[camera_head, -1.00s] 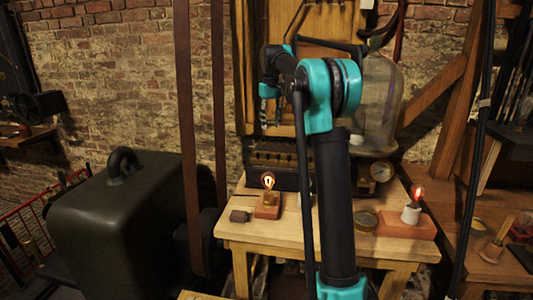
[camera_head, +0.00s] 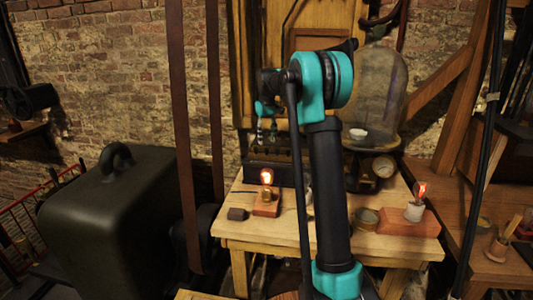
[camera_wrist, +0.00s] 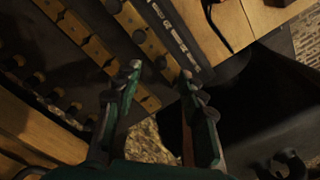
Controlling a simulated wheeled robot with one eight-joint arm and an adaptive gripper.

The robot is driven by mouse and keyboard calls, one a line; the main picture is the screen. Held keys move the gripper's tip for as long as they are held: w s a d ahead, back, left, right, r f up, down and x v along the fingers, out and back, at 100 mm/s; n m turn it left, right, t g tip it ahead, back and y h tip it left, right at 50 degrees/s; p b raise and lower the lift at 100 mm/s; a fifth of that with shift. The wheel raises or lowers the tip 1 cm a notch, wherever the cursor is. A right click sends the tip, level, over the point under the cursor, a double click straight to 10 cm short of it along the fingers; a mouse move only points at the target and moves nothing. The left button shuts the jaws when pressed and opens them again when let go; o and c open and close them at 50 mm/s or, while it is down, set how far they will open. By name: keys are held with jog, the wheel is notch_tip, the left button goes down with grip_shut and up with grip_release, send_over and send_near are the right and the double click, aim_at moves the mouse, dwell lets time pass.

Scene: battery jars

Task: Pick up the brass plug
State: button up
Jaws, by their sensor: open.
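I cannot make out a brass plug for certain in either view. A dark box (camera_head: 258,173) stands at the back of the wooden table. In the wrist view a dark board with brass bars (camera_wrist: 92,45) and a row of holes lies beyond my fingers, probably the top of that box. My gripper (camera_wrist: 161,70) is open and empty, with its two teal fingers apart and the tips over the brass bars. In the head view my gripper (camera_head: 266,133) hangs above the box, partly hidden by my own arm.
A lit bulb on a wooden block (camera_head: 266,209) and a small dark block (camera_head: 237,214) are at the table's left. A glass bell jar (camera_head: 372,90), a gauge (camera_head: 384,166), a round tin (camera_head: 366,217) and a second lit bulb (camera_head: 420,191) are at the right. The table's front (camera_head: 270,232) is clear.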

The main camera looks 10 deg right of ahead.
aim_at(267, 149)
jog(key=shift+f, duration=2.9)
jog(key=shift+c, duration=0.4)
grip_shut()
